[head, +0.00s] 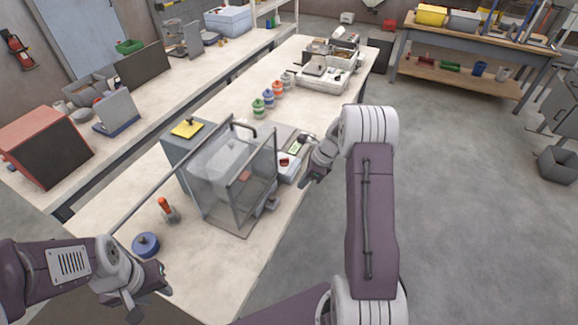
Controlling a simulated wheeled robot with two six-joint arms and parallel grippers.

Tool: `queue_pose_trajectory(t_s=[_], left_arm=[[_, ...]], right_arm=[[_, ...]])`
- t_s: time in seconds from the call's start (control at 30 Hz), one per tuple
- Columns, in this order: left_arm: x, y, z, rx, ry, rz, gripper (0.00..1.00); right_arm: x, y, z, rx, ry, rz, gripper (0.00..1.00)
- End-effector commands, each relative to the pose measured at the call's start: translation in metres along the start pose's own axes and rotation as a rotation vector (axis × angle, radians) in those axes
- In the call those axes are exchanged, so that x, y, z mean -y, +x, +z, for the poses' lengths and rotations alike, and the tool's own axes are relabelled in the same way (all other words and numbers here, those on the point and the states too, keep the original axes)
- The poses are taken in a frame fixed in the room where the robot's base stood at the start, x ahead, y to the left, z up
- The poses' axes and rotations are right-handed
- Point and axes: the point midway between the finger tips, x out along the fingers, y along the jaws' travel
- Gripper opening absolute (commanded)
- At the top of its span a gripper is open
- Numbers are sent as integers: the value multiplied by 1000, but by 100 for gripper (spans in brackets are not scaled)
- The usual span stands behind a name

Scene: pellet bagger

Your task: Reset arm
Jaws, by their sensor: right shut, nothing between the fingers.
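My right gripper (308,180) hangs at the right side of the pellet bagger, at the bench's right edge. It is shut with nothing in it, and its arm crosses the right middle of the view. My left gripper (152,289) is low at the left, over the front of the bench and near a round blue knob-like object (146,244). It looks open and empty. The bagger's clear box (228,177) stands on the bench between the grippers. Its grey body with a yellow pad (187,128) is behind it.
The long bench (240,235) also holds an orange-handled tool (167,208), several coloured spools (268,97), a small device with a display (296,145) and trays (325,75) at the far end. A side bench (150,108) runs along the left.

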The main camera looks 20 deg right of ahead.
Motion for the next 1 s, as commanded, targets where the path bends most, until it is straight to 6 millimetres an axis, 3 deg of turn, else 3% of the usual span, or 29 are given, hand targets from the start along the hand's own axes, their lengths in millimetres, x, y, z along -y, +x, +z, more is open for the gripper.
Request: queue_pose_trajectory(t_s=[0.2, 0.27, 0.33, 0.4, 0.5, 0.6, 0.73, 0.87, 1.0], left_arm=[[0, 2, 0, 0, 0, 0, 36], [0, 5, 0, 0, 0, 0, 36], [0, 10, 1, 0, 0, 0, 36], [0, 16, 2, 0, 0, 0, 36], [0, 24, 2, 0, 0, 0, 36], [1, 29, 3, 0, 0, 0, 36], [1, 32, 3, 0, 0, 0, 36], [1, 30, 3, 0, 0, 0, 36], [0, 30, 3, 0, 0, 0, 36]], right_arm=[[-2, 3, 7, 1, -19, 2, 0], [0, -2, 25, 7, -60, -16, 0], [-7, -16, 59, 18, -136, -42, 0], [-41, -28, 88, 5, -245, -35, 0], [-102, -38, 99, -57, -510, -13, 0], [-162, -43, 83, -140, -913, 26, 0], [-221, -43, 34, -236, -1489, 131, 0], [-244, -37, -6, -264, -1883, 262, 0], [-239, -36, -6, -269, -2102, 283, 0]])
